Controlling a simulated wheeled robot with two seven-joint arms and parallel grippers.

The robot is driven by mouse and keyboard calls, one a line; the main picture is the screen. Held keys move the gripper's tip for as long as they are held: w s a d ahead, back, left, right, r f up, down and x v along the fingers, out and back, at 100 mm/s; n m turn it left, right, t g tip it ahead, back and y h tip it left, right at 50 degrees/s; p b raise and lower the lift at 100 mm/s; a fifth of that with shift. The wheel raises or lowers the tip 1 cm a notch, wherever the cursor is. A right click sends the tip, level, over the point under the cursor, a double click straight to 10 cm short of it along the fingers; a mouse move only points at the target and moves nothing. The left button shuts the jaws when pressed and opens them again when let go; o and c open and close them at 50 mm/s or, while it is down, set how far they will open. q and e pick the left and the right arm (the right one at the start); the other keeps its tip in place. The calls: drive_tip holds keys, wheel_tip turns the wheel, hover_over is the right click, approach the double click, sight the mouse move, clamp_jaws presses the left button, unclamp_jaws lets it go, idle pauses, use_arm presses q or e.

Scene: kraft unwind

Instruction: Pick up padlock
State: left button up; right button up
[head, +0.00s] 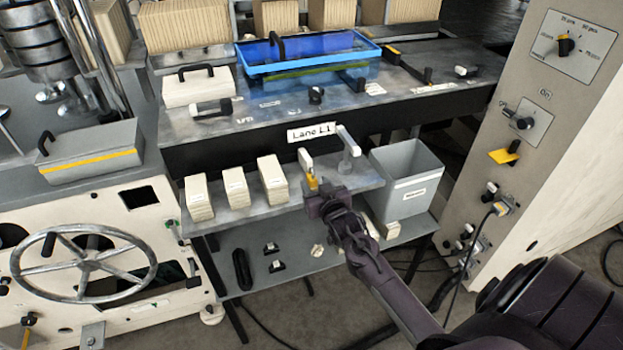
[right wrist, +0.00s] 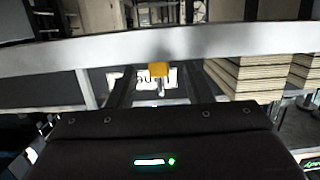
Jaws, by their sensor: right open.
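The padlock (head: 312,183) is a small yellow block at the front of the shelf under the Lane L1 label. In the right wrist view the yellow padlock (right wrist: 159,69) shows with a short silver part, between my dark fingers and in front of the label. My right gripper (head: 322,199) is right at the padlock in the head view and covers part of it. Its fingers (right wrist: 159,92) are apart, and I see no grip on the padlock. Whether they touch it I cannot tell. My left gripper is not in view.
Cream card stacks (head: 235,187) stand left of the padlock on the shelf (head: 258,213). A grey bin (head: 407,180) stands to the right. Upright metal levers (head: 347,142) rise close by. A blue tray (head: 310,52) sits on the bench above. A control cabinet (head: 540,120) bounds the right.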

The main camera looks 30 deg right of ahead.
sight(314, 183)
drive_tip(key=x, duration=0.4)
drive_tip(key=shift+f+p, duration=0.25)
drive_tip(key=shift+p, duration=0.1)
clamp_jaws()
drive_tip(key=shift+r, duration=0.15)
